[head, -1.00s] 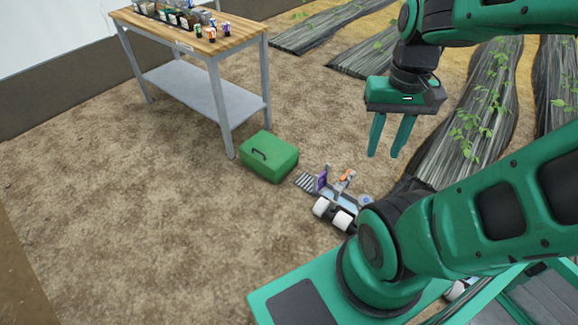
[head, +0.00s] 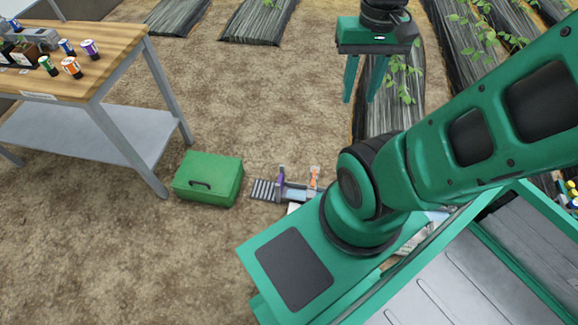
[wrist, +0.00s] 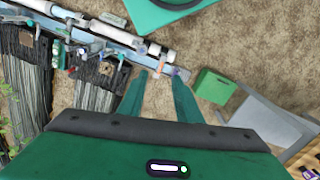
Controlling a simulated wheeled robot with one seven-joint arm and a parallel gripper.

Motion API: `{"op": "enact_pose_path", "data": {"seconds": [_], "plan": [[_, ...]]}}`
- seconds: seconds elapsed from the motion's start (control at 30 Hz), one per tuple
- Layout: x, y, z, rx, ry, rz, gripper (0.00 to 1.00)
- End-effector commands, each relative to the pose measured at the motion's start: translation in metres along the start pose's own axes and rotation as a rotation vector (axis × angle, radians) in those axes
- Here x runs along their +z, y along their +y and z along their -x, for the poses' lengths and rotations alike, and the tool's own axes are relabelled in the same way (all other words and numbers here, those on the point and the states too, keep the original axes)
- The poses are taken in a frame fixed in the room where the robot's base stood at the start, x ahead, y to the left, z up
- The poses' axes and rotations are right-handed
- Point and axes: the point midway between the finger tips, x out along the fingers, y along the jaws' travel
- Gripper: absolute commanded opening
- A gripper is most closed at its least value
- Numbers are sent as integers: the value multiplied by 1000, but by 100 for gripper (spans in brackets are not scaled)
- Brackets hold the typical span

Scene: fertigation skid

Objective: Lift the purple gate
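The purple gate (head: 281,178) is a small upright piece on the grey and blue skid (head: 297,194) on the ground. It stands between a dark slatted ramp (head: 265,190) on its left and an orange piece (head: 314,177) on its right. In the wrist view a small purple spot, likely the gate (wrist: 177,71), shows close to the fingertips. My gripper (head: 359,98) hangs fingers down, above and apart from the skid. It is open with nothing between the fingers, which also show in the wrist view (wrist: 160,80). My arm's base hides part of the skid.
A green box (head: 209,180) with a black handle sits left of the skid. A wooden-topped table (head: 110,55) with small coloured cans stands at the left. Dark mulched plant rows (head: 385,110) lie behind my gripper. Bare soil lies between table and rows.

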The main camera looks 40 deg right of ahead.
Motion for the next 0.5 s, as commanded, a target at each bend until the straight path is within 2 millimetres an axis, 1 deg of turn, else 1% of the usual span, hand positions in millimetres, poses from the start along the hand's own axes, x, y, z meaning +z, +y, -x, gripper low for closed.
{"op": "enact_pose_path", "data": {"seconds": [0.37, 0.4, 0.43, 0.47, 0.5], "plan": [[0, 0, 0, 0, 0, 0, 31], [0, 0, 0, 0, 0, 0, 36], [0, 0, 0, 0, 0, 0, 36], [7, 4, 3, -4, 7, 1, 36], [8, 6, 5, -5, 12, 0, 36]]}}
